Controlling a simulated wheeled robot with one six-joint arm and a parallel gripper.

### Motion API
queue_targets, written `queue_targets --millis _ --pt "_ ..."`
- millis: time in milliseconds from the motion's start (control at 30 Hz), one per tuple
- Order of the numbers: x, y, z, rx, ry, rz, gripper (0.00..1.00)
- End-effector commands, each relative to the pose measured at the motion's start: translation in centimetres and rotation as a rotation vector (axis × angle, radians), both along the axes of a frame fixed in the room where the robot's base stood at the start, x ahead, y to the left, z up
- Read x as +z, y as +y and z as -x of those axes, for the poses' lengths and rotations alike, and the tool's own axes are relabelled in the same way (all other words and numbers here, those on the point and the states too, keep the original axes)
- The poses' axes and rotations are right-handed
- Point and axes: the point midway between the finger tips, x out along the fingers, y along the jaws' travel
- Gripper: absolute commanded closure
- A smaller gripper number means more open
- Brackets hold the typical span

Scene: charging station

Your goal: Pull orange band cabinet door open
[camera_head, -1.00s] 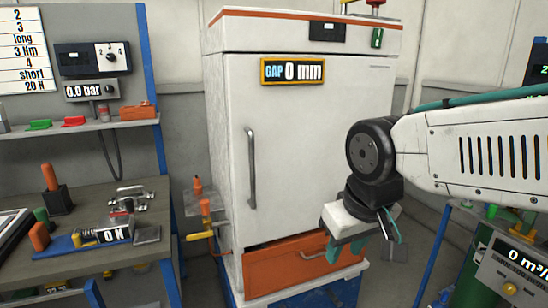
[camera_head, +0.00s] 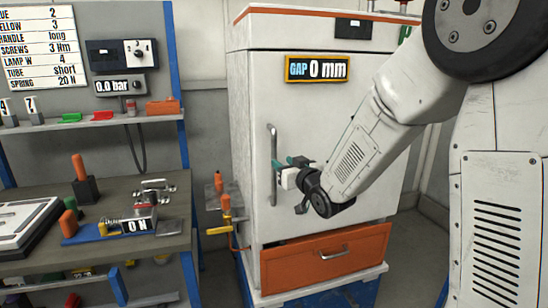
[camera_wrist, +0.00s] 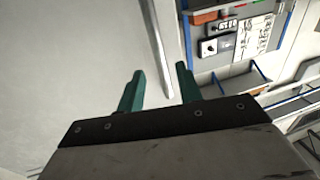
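The cabinet (camera_head: 300,40) is white with an orange band along its top edge. Its white door (camera_head: 340,125) is shut, and the sign on it (camera_head: 317,68) reads "GAP 0 mm". A vertical grey bar handle (camera_head: 273,145) is at the door's left side. My gripper (camera_head: 278,172) is at the handle's middle to lower part, reaching in from the right. In the wrist view the two teal fingers of my gripper (camera_wrist: 159,72) are apart, and the handle (camera_wrist: 160,45) shows between them. I cannot tell whether a finger touches it.
An orange drawer (camera_head: 325,257) with its own handle is below the door. Orange and yellow valve parts (camera_head: 226,212) stand at the cabinet's left. A workbench (camera_head: 190,225) with tools and a blue post (camera_head: 178,110) are further left.

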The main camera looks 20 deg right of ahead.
Motion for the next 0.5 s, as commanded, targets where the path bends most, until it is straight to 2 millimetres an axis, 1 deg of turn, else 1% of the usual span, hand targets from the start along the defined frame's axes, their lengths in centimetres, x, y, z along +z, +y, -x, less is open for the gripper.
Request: queue_targets --millis 100,300,400,500 --pt "-0.1 0.4 -1.9 0.001 0.001 -0.001 0.65" --pt "0.0 1.0 -4.9 0.000 0.001 0.000 0.65" --pt "0.0 1.2 -6.0 0.000 0.001 0.000 0.65" --pt "0.0 1.4 -6.5 0.000 0.002 0.000 0.65"
